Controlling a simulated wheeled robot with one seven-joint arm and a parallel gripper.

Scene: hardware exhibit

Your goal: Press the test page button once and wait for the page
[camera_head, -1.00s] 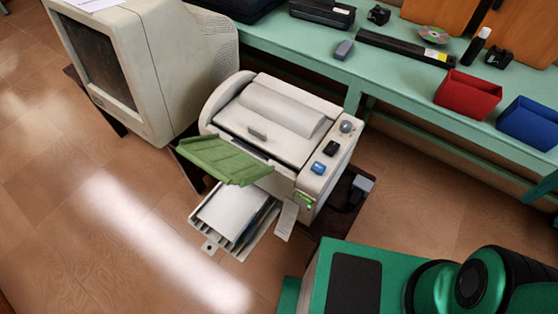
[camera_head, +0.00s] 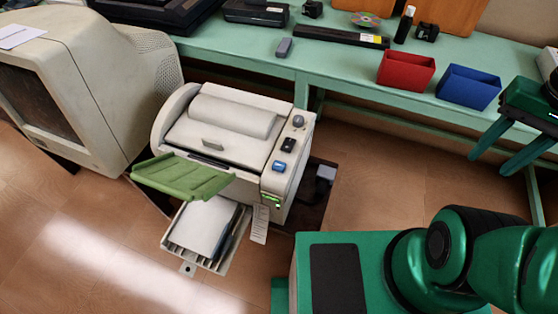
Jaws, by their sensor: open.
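The printer (camera_head: 225,132) is a cream machine left of centre. Its right-hand panel has a grey round knob (camera_head: 298,121), a black button (camera_head: 288,145), a blue button (camera_head: 279,166) and a small lit green display (camera_head: 271,200). I cannot read which control is the test page button. A green output tray (camera_head: 182,177) sticks out at the front with no page visible on it. A lower paper tray (camera_head: 177,257) holds white paper. My gripper (camera_head: 491,164) is open at the right edge, its two green fingers apart and empty, well away from the panel.
An old cream monitor (camera_head: 100,85) stands left of the printer. A green bench (camera_head: 345,72) behind carries a red bin (camera_head: 405,70), a blue bin (camera_head: 468,87) and several small devices. Floor shows between printer and gripper.

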